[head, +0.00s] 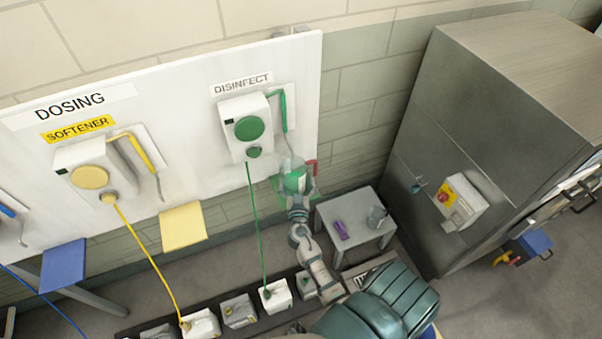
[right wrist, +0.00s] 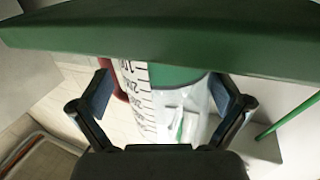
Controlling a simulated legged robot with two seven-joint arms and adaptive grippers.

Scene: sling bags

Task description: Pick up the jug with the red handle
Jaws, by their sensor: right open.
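The clear jug with the red handle (head: 311,167) stands at the green shelf under the DISINFECT dispenser in the head view; my right gripper partly hides it. In the right wrist view the clear jug (right wrist: 140,100) has black measuring marks, and its red handle (right wrist: 118,88) shows at the left. My right gripper (head: 295,182) is open at the jug. In the right wrist view its fingers (right wrist: 162,98) are on either side of the jug body, with no clear grip on it. My left gripper is not in view.
The green shelf (right wrist: 160,32) crosses the top of the right wrist view. A grey table (head: 350,213) with a purple item (head: 341,230) and a grey jug (head: 376,217) stands right of my arm. A steel cabinet (head: 480,130) is further right. White containers with hoses line the floor.

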